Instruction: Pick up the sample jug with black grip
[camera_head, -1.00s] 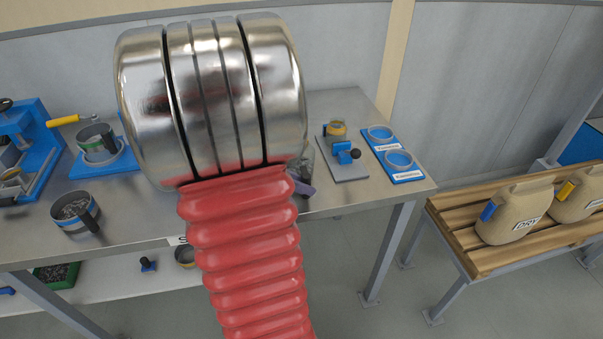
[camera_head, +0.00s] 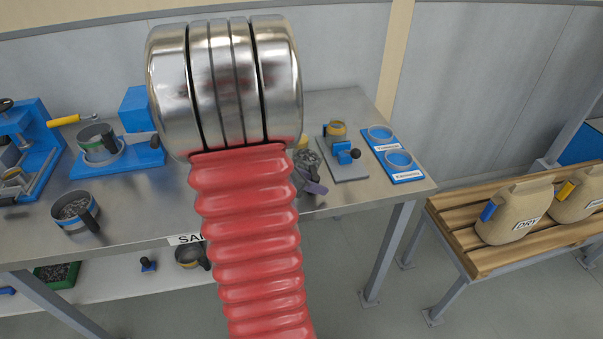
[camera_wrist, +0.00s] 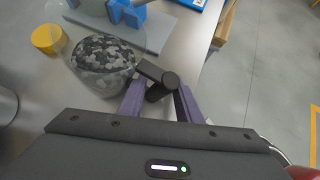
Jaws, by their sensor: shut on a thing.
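The clear sample jug (camera_wrist: 103,62) holds dark grey grains and has a black grip (camera_wrist: 158,82). In the wrist view it is at the upper left, with its grip between the purple fingers of my gripper (camera_wrist: 162,104), which is shut on that grip. In the head view the jug (camera_head: 307,160) shows just right of my arm, partly hidden, with the purple fingers (camera_head: 315,188) beside it near the table's front edge. I cannot tell whether the jug touches the table.
On the steel table (camera_head: 140,215), a blue-and-grey device (camera_head: 345,160) and a blue ring plate (camera_head: 398,158) stand right of the jug. A yellow lid (camera_wrist: 47,39) lies near it. Two pots with black handles (camera_head: 76,210) (camera_head: 97,140) stand left. Sacks lie on a wooden bench (camera_head: 455,235).

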